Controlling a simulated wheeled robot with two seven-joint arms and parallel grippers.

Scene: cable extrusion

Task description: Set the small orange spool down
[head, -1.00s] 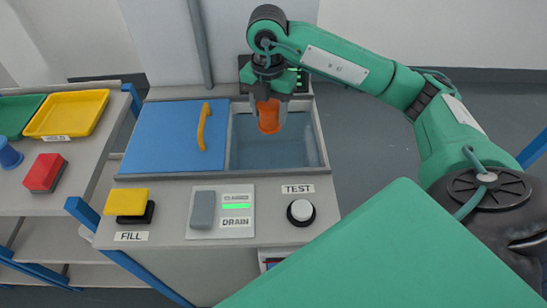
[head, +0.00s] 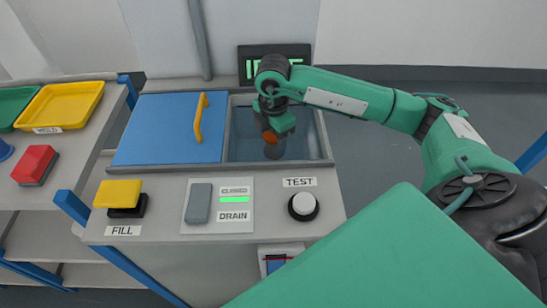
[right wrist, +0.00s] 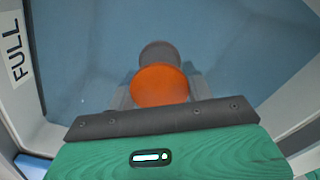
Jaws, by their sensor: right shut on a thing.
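The small orange spool (head: 270,137) is in my right gripper (head: 274,130), inside the open right half of the tank (head: 305,150). In the right wrist view its round orange end (right wrist: 160,85) faces the camera, between the two fingers of my right gripper (right wrist: 158,98). A duller grey-brown part shows beyond the orange end and looks to be under the blue water. I cannot tell whether the spool touches the tank floor. My left gripper is not in view.
A blue lid (head: 170,135) with a yellow handle (head: 200,117) covers the tank's left half. In front are a yellow FILL button (head: 118,193), a grey DRAIN switch (head: 199,203) and a white TEST button (head: 303,205). A FULL label (right wrist: 15,52) marks the tank wall.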

